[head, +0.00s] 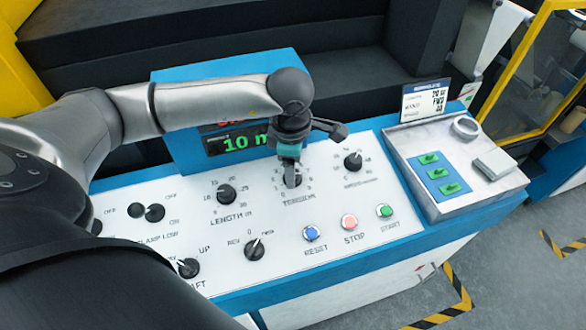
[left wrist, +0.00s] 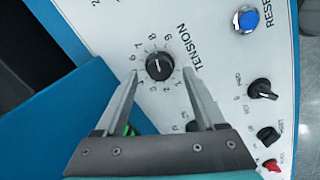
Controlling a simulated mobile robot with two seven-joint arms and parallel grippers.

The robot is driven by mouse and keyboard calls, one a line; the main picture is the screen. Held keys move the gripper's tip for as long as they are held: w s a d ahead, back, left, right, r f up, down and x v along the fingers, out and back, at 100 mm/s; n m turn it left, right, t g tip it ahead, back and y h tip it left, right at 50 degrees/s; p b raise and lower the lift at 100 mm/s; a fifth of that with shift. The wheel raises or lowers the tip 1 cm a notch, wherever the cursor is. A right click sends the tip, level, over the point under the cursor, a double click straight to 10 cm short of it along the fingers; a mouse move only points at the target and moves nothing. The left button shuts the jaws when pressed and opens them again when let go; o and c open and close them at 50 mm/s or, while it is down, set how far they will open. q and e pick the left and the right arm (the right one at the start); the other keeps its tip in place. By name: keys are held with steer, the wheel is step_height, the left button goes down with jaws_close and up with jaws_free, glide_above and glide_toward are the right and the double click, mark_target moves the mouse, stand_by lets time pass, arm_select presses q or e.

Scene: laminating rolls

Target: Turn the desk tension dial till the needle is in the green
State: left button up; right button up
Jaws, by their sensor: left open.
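The tension dial (head: 292,179) is a black knob with a white pointer line on the white desk panel, with printed numbers around it. I cannot tell the fingertips' height over the panel. No needle or green zone is visible. My right gripper is not in view.
A blue display box (head: 180,140) with green digits stands behind the dial, partly hidden by my left arm. Around the dial are the length knob (head: 226,194), another knob (head: 353,161), and blue reset (head: 311,233), red stop (head: 349,222) and green start (head: 384,211) buttons.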

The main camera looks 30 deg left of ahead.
arm_select(q)
steer(key=shift+w+a+f, duration=0.1)
steer(key=shift+w+f, duration=0.05)
steer(key=shift+f, duration=1)
jaws_close()
